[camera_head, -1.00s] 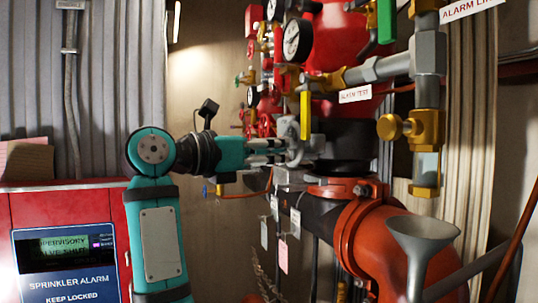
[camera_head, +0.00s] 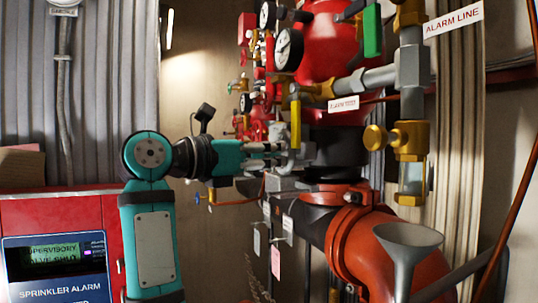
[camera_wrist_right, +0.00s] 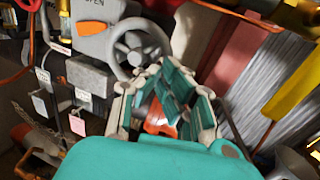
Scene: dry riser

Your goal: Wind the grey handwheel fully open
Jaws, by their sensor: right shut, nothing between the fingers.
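The grey handwheel (camera_wrist_right: 134,42) shows with its spokes and hub in the right wrist view, beside a grey housing (camera_wrist_right: 92,75). In the head view the handwheel (camera_head: 293,160) is seen nearly edge-on and partly hidden by my gripper. My right gripper (camera_head: 278,151), teal with grey links, reaches in from the left with its tips close to the wheel. In the wrist view this gripper (camera_wrist_right: 172,78) is shut and empty, beside the wheel's lower right rim. I cannot tell whether it touches the rim. My left gripper is out of view.
A yellow lever (camera_head: 296,124) and gauges (camera_head: 289,50) stand close above the wheel. Tags (camera_head: 276,262) hang below it. A red flanged pipe (camera_head: 385,240) and a grey funnel (camera_head: 405,245) are at lower right. A red sprinkler alarm panel (camera_head: 60,225) is at left.

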